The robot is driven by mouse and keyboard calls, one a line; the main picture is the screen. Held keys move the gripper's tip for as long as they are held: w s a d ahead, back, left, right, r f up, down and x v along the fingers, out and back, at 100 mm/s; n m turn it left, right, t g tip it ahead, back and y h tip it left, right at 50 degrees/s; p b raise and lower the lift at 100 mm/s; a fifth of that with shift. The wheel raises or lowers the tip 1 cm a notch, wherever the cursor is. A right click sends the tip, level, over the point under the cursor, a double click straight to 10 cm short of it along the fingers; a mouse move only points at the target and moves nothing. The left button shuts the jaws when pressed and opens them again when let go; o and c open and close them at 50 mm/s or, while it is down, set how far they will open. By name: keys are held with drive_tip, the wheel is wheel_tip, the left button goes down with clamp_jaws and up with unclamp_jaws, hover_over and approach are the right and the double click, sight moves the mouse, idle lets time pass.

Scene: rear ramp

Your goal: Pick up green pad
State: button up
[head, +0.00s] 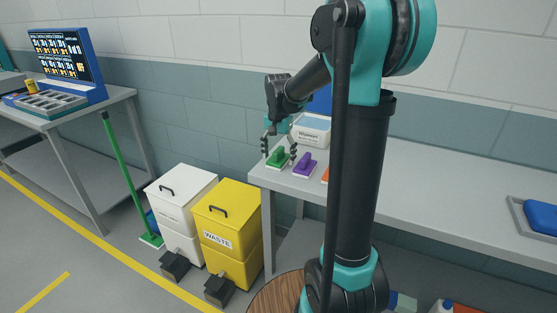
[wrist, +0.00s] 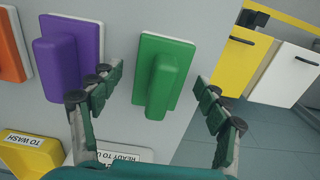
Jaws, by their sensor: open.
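The green pad (head: 277,158) lies on the grey bench near its left end. It has a flat base and a raised green handle; in the wrist view the pad (wrist: 163,75) sits between my two fingers. My gripper (head: 279,143) is open just above the pad, pointing down. In the wrist view my gripper (wrist: 157,90) has one finger on each side of the pad, with visible gaps and nothing held. Exact height above the handle is hard to tell.
A purple pad (wrist: 72,60) lies close beside the green one, near one finger. An orange pad (wrist: 10,50) is farther along. A white labelled bin (head: 312,129) stands behind. Yellow (head: 226,225) and white (head: 180,205) bins stand on the floor beside the bench (head: 440,222).

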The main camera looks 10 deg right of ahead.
sight(278, 149)
drive_tip(key=c, duration=1.2)
drive_tip(key=shift+c, duration=0.2)
wheel_tip(278, 149, up, 20)
